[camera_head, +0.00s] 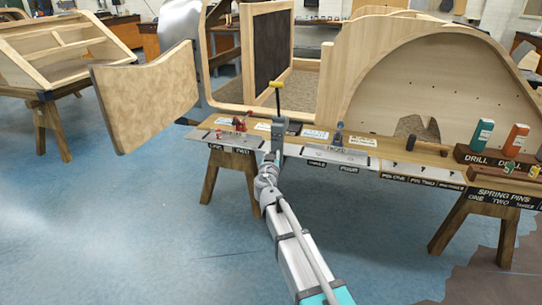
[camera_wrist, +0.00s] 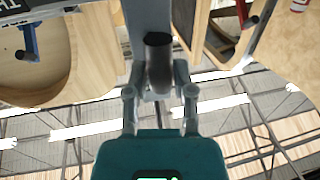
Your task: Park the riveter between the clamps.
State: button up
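My gripper (camera_head: 275,155) is at the bench's front edge, its fingers closed around a grey tool body. This looks like the riveter (camera_head: 278,132), upright with a yellow handle on a dark rod on top. In the wrist view the grey body (camera_wrist: 150,15) and a dark cylinder end (camera_wrist: 158,62) rise between the fingers of my gripper (camera_wrist: 160,92). A red clamp (camera_head: 238,124) stands left of the riveter and a blue clamp (camera_head: 339,134) stands right of it. I cannot tell whether the riveter's base touches the bench.
The wooden bench (camera_head: 300,143) carries labels, metal plates (camera_head: 335,155) and a dark peg (camera_head: 410,142). A drill rack (camera_head: 490,157) with teal and orange drills stands at the right end. A large wooden bodyframe (camera_head: 430,75) rises behind. The blue floor (camera_head: 130,215) in front is clear.

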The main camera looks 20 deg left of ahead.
jog(key=shift+o, duration=1.3)
jog(key=shift+s, duration=0.15)
jog(key=s+d, duration=0.2)
jog(key=s, duration=0.9)
jog(key=shift+s, duration=0.25)
jog(key=shift+d, duration=0.15)
